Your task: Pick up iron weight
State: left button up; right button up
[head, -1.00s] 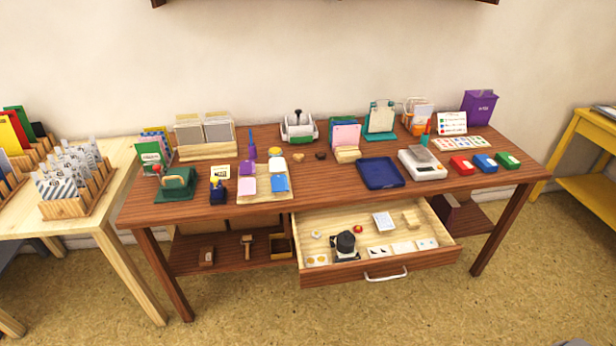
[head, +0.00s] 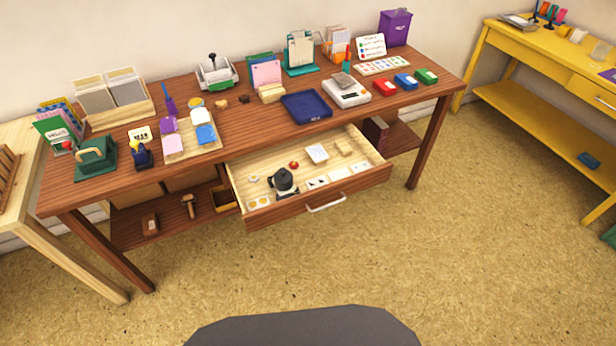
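A dark, round-topped object (head: 284,181), which may be the iron weight, stands in the open drawer (head: 325,202) of the brown desk. It is near the drawer's left side, and its details are too small to make out. A dark green block with a handle (head: 95,158) sits on the desk top at the far left. Neither of my grippers is in view.
The brown desk (head: 240,122) holds card racks, a blue tray (head: 306,105), a white scale (head: 345,90) and coloured inkpads. A yellow table (head: 545,55) stands at the right. The floor (head: 440,230) in front is clear.

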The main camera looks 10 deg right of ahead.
aim_at(283, 178)
jog(key=z, duration=1.8)
jog(key=i, duration=2.75)
jog(key=u, duration=2.95)
